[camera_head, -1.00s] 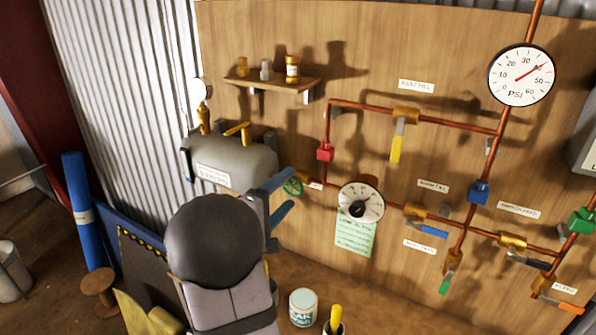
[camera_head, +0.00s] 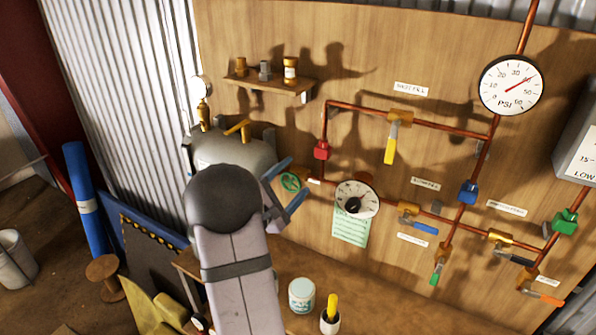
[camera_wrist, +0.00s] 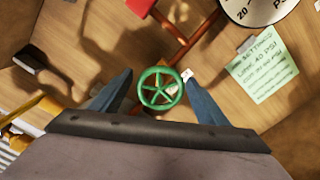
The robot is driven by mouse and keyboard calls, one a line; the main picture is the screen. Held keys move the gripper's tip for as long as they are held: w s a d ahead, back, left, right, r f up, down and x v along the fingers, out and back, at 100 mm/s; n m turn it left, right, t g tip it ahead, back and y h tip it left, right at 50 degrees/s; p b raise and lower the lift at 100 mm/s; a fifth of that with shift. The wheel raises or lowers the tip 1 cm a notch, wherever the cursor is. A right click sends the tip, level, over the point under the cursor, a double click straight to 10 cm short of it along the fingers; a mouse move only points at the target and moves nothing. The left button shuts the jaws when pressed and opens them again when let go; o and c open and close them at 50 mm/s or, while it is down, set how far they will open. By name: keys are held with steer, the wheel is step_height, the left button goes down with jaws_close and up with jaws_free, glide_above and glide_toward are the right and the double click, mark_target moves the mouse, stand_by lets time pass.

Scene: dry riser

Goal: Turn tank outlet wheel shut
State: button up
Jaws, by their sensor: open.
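The tank outlet wheel is a small green spoked handwheel (camera_head: 291,182) on the copper pipe just right of the grey tank (camera_head: 230,150). In the wrist view the green wheel (camera_wrist: 160,89) sits between my two blue fingers, with a gap on each side. My gripper (camera_head: 287,188) is open, its blue fingertips above and below the wheel in the head view. In the wrist view my gripper (camera_wrist: 166,88) holds nothing. My wrist hides part of the tank in the head view.
A dial regulator (camera_head: 356,199) with a green note (camera_head: 351,228) below it is right of the wheel. A red valve (camera_head: 321,150) is above right. A shelf with small jars (camera_head: 270,83) is above the tank. A can (camera_head: 301,295) stands on the bench below.

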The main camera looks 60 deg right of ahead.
steer(key=shift+d+p, duration=0.45)
steer(key=shift+d, duration=1)
steer(key=c, duration=1)
steer(key=shift+c, duration=0.2)
steer(key=m+b, duration=0.2)
steer(key=m, duration=0.4)
steer(key=m+b, duration=0.3)
steer(key=m, duration=0.3)
steer(key=shift+r, duration=0.1)
steer(key=shift+m, duration=0.4)
